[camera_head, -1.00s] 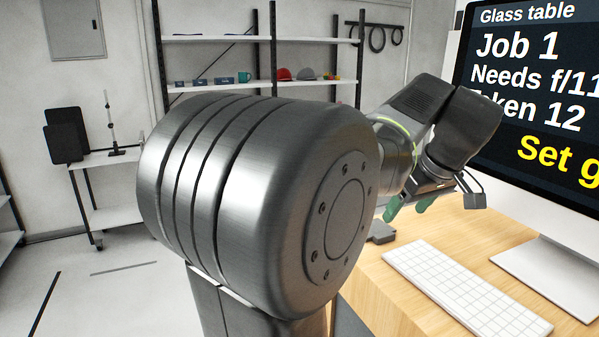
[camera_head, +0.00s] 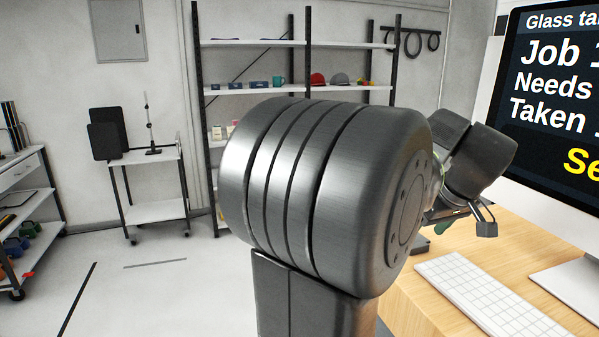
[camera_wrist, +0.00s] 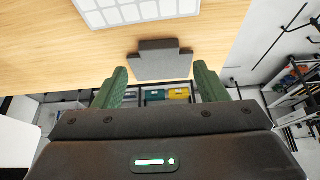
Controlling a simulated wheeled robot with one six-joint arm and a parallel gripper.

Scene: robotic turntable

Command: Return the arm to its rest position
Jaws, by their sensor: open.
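My gripper (camera_wrist: 160,88) shows in the wrist view with its two green fingers spread wide and nothing between them. Past the fingers lie the desk's edge and a grey block-shaped item (camera_wrist: 162,62) on the wooden desk (camera_wrist: 60,50). In the head view my arm is folded, with a large metal joint in front. The wrist and gripper (camera_head: 450,222) are at the right, above the desk (camera_head: 415,300). My arm hides most of the fingers there.
A white keyboard (camera_head: 490,298) and a monitor (camera_head: 560,110) stand on the desk beside my gripper. Behind are a shelf rack (camera_head: 290,42) and a small white cart (camera_head: 158,211). The floor at the left (camera_head: 130,285) is clear.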

